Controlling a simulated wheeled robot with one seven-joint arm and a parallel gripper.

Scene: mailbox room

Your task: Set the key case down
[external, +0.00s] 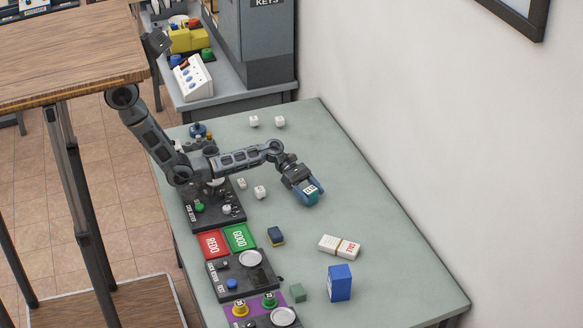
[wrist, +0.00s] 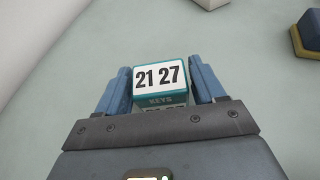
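The key case (wrist: 159,77) is a small teal block with a white label reading "21 27" and the word KEYS below it. In the wrist view my gripper (wrist: 160,88) has its two blue fingers on either side of the case, pressed to its sides. In the external view my gripper (external: 307,191) is low over the grey-green table (external: 350,185), right of the arm's base, with the teal case (external: 311,190) between the fingers. The fingers partly hide the case. I cannot tell whether its underside touches the table.
Right of the red REDO mat (external: 212,243) and green GOOD mat (external: 239,237) sits a blue-yellow block (external: 276,236). White cubes (external: 279,121) lie behind.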

